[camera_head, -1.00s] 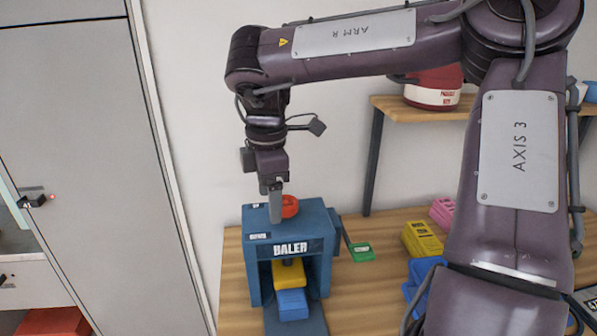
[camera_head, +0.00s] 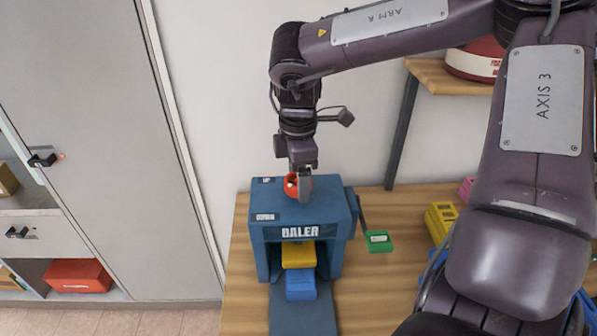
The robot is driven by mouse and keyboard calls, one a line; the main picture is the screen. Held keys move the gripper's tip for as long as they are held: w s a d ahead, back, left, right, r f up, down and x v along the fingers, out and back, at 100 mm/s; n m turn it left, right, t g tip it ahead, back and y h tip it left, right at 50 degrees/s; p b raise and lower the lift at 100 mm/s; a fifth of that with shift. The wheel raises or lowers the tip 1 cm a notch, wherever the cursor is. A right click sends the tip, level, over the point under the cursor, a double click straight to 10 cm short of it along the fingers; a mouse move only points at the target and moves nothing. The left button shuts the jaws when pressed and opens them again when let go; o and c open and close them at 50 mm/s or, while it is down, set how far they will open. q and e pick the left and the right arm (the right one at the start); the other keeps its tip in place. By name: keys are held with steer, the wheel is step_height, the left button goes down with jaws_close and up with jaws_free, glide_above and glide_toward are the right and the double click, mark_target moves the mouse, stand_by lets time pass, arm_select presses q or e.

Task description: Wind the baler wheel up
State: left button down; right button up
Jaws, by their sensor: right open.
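The blue baler (camera_head: 304,219) stands on the wooden table, with its name on the front. The red-orange wheel (camera_head: 291,184) sits on its top. My right gripper (camera_head: 304,198) points down at the wheel, and its finger hides part of it. The right gripper is open; I cannot tell whether its fingers touch the wheel. Inside the baler's opening lie a yellow block (camera_head: 298,255) and, in front of it, a blue block (camera_head: 300,285). My left gripper is not in view.
A green block (camera_head: 378,241) lies on the table (camera_head: 380,280) right of the baler, by its dark side lever. Yellow blocks (camera_head: 440,219) are farther right, partly behind my arm. A shelf (camera_head: 448,80) is above. A grey cabinet (camera_head: 110,110) stands at left.

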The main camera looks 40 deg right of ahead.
steer(key=shift+f, duration=0.15)
steer(key=shift+a, duration=0.1)
steer(key=c, duration=1)
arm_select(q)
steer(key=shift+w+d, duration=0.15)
